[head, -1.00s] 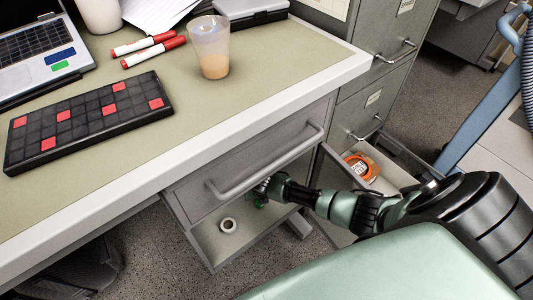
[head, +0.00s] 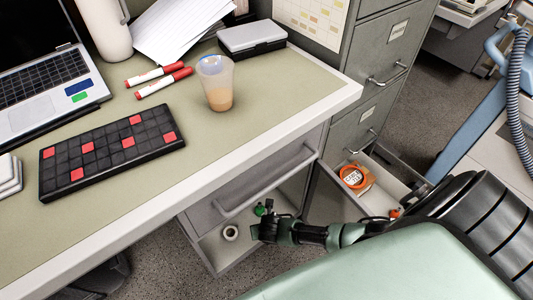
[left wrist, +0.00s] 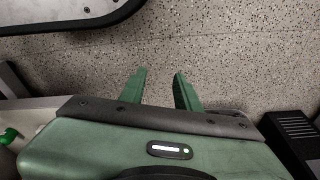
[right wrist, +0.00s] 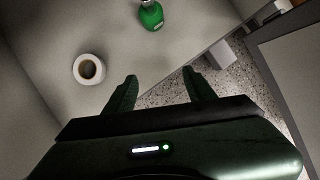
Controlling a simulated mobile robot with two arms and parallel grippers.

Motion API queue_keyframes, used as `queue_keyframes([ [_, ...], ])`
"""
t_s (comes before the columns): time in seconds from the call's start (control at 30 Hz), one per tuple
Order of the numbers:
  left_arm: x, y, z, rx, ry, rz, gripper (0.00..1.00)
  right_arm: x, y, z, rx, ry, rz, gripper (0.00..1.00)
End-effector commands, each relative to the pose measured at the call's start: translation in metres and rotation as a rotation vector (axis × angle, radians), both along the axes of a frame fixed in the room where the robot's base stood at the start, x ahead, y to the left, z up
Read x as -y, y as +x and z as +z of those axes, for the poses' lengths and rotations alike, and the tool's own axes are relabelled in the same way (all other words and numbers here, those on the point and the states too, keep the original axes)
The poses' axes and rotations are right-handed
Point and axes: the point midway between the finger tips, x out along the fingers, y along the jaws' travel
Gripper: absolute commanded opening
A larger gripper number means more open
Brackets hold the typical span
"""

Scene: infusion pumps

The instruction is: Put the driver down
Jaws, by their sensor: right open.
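The driver, seen as a green handle (right wrist: 151,15), lies in the open desk drawer (head: 210,247); its far end is cut off by the top of the right wrist view. It also shows as a small green spot in the head view (head: 260,210). My right gripper (right wrist: 160,88) is open and empty, a little apart from the driver, at the drawer's right side. My left gripper (left wrist: 160,88) is open and empty above the speckled floor and is not visible in the head view.
A white tape roll (right wrist: 89,69) lies in the same drawer, beside the driver. Right of it, an open cabinet drawer (head: 388,180) holds an orange tape measure (head: 353,176).

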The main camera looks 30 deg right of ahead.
Motion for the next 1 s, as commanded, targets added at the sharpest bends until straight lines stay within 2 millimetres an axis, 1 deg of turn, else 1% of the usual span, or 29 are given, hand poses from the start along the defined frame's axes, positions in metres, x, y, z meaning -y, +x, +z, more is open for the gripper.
queue_keyframes([
  [0.1,-0.001,-0.008,-0.012,-0.010,0.001,-0.002,0.32,-0.003,-0.008,0.001,0.000,0.002,-0.001,0.55],
  [0.23,-0.001,-0.012,-0.020,-0.012,0.001,-0.003,0.32,-0.005,-0.013,0.000,0.001,0.004,-0.005,0.55],
  [0.3,-0.001,-0.013,-0.022,-0.013,0.001,-0.003,0.32,-0.010,-0.017,-0.001,0.002,0.029,-0.047,0.55],
  [0.37,-0.001,-0.013,-0.023,-0.013,0.001,-0.003,0.32,-0.017,-0.024,-0.002,0.006,0.078,-0.137,0.55],
  [0.47,-0.001,-0.013,-0.023,-0.013,0.001,-0.003,0.32,-0.035,-0.042,-0.005,0.013,0.217,-0.415,0.55],
  [0.53,-0.001,-0.013,-0.023,-0.013,0.001,-0.003,0.32,-0.047,-0.060,-0.006,0.015,0.337,-0.690,0.55],
  [0.63,-0.001,-0.013,-0.022,-0.013,0.001,-0.003,0.32,-0.058,-0.086,-0.006,0.017,0.499,-1.138,0.55],
  [0.67,-0.001,-0.013,-0.022,-0.013,0.001,-0.003,0.32,-0.059,-0.094,-0.007,0.018,0.539,-1.273,0.55],
  [0.7,-0.001,-0.013,-0.022,-0.013,0.001,-0.003,0.32,-0.060,-0.105,-0.006,0.021,0.589,-1.449,0.55],
  [0.8,-0.002,-0.013,-0.022,-0.013,0.001,-0.003,0.32,-0.056,-0.130,-0.007,0.037,0.678,-1.848,0.55],
  [0.9,-0.002,-0.013,-0.022,-0.013,0.001,-0.003,0.32,-0.050,-0.149,-0.006,0.062,0.729,-2.157,0.55],
  [1.0,-0.002,-0.013,-0.022,-0.013,0.001,-0.003,0.32,-0.045,-0.162,-0.006,0.087,0.755,-2.355,0.55],
])
